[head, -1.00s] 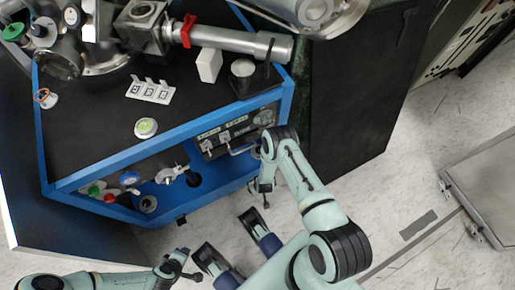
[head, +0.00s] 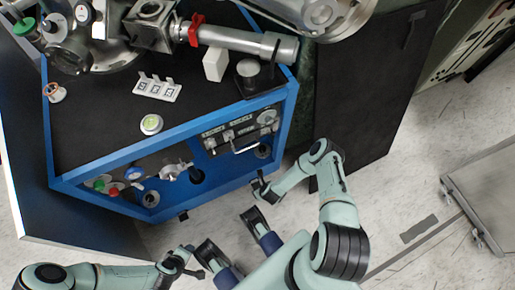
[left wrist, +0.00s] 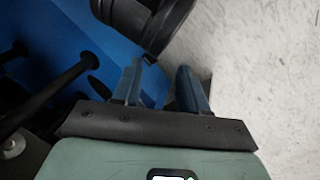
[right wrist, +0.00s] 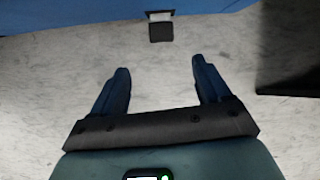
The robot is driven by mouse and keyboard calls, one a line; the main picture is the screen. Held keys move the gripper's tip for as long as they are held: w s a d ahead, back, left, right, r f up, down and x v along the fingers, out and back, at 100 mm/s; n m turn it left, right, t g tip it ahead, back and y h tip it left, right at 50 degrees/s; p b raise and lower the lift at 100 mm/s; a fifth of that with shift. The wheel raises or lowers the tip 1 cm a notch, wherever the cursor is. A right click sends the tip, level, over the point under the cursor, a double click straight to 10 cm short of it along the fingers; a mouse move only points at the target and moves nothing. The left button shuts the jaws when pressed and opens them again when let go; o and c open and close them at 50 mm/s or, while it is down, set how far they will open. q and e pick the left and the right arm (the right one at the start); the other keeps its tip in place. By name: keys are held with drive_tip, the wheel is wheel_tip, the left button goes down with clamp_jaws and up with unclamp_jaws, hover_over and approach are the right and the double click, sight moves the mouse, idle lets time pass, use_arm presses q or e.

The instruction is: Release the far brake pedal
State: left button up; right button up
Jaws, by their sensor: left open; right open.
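A small black tab that looks like a brake pedal (right wrist: 161,32) sticks out at the foot of the blue frame (right wrist: 60,22) in the right wrist view. I cannot tell whether it is the far one. A similar black tab (head: 183,215) shows at the blue cart's lower edge in the head view. My right gripper (right wrist: 160,80) is open and empty, with the tab ahead, between its finger lines and apart from them. In the head view it (head: 262,187) is low beside the cart's front. My left gripper (left wrist: 158,85) is open and empty, its fingers close to blue panelling.
The blue cart (head: 110,172) carries metal vacuum parts and a front panel with a handle (head: 245,146). A black panel (head: 365,100) stands right of it. A grey cart (head: 490,195) is at far right. Pale floor (head: 400,190) is free between them.

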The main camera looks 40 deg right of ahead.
drive_tip(key=m, duration=0.1)
use_arm(q)
wheel_tip(320, 180, down, 4)
drive_tip(key=w+a+b, duration=0.2)
drive_tip(key=b, duration=0.1)
use_arm(e)
approach(256, 186)
drive_tip(key=b+x, duration=0.3)
drive_tip(key=x, duration=0.3)
drive_tip(key=shift+w+d+f+b, duration=0.1)
drive_tip(key=shift+d+f+b, duration=0.1)
drive_tip(key=shift+f+b, duration=0.15)
drive_tip(key=shift+w+f, duration=0.1)
drive_tip(key=shift+f, duration=0.15)
use_arm(q)
drive_tip(key=s+f+g, duration=0.2)
drive_tip(key=s+f, duration=0.3)
drive_tip(key=s, duration=0.3)
drive_tip(key=shift+s+a+f+n+g, duration=0.2)
drive_tip(key=shift+a+f+n+g, duration=0.15)
drive_tip(key=shift+a+n+g, duration=0.1)
use_arm(e)
drive_tip(key=c, duration=1.4)
clamp_jaws()
